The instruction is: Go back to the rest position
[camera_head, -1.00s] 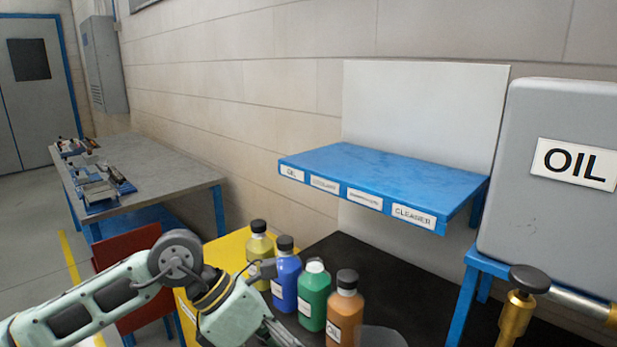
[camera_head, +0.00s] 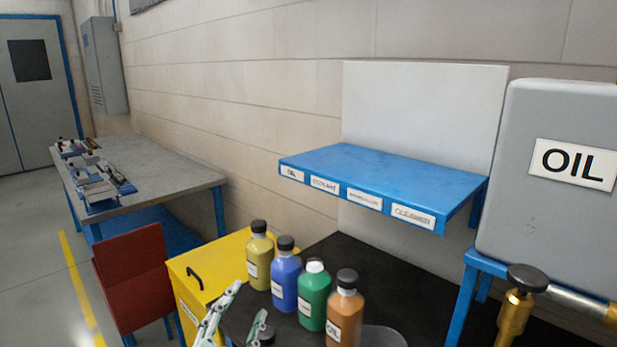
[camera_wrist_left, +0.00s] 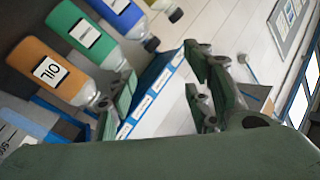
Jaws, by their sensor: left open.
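My left gripper (camera_head: 248,302) is at the bottom of the head view, with its pale green fingers pointing up. It is open and nothing shows between its fingers. It is left of the bottles and low in front of the yellow cabinet; I cannot tell the exact gap to the bottles. The left wrist view shows its dark green fingers (camera_wrist_left: 162,95) spread apart, with the bottles beyond them at upper left. Most of my left arm is out of the head view. My right gripper is not in view.
Yellow (camera_head: 260,256), blue (camera_head: 285,279), green (camera_head: 314,300) and orange (camera_head: 344,312) bottles stand on a black surface (camera_head: 385,275). A labelled blue shelf (camera_head: 385,173) is behind, an OIL tank (camera_head: 545,215) at right, a yellow cabinet (camera_head: 212,265) at left. A grey workbench (camera_head: 150,170) stands farther left.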

